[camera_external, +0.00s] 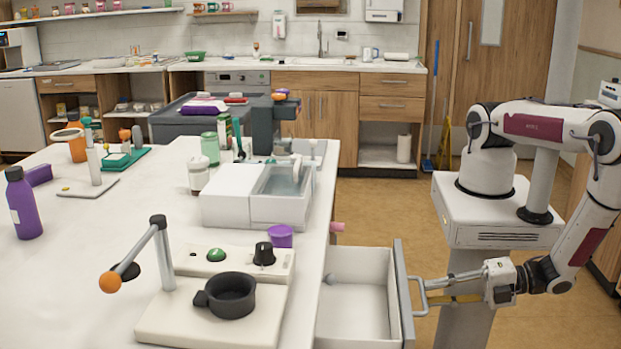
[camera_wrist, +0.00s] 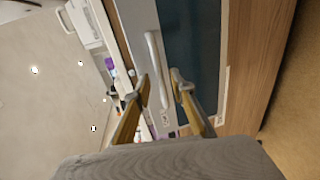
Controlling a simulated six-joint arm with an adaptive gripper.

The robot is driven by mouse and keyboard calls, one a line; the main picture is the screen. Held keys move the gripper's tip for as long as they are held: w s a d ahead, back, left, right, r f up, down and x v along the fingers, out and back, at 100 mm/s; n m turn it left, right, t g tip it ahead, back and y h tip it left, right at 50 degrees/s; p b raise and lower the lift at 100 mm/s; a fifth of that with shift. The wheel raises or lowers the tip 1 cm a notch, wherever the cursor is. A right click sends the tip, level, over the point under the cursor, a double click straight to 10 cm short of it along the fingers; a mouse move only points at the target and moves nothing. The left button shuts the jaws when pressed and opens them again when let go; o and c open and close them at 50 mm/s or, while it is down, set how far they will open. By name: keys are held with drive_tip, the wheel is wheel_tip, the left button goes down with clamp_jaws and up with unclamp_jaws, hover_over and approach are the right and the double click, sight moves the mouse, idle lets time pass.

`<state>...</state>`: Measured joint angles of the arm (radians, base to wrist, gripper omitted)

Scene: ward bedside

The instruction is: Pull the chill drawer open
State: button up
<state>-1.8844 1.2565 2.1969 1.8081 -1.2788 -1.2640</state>
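The chill drawer (camera_external: 351,304) stands pulled out from the right side of the white table in the external view. It has a white, mostly empty inside and a grey front with a pale bar handle (camera_external: 418,298). My gripper (camera_external: 430,293) is at this handle, outside the drawer front. In the wrist view, the handle (camera_wrist: 154,58) runs lengthwise toward the space between my two fingertips (camera_wrist: 160,85). The fingers are apart, with a gap seen on both sides of the bar. I cannot tell whether either finger touches it.
The white table (camera_external: 75,270) carries a purple bottle (camera_external: 26,205), a white box with a clear lid (camera_external: 282,190), a black cup on a pale base (camera_external: 230,295) and a purple cup (camera_external: 280,236). Open floor (camera_external: 375,213) lies between table and cabinets.

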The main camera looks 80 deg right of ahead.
drive_tip(key=v, duration=0.8)
drive_tip(key=shift+s, duration=0.35)
idle(0.5)
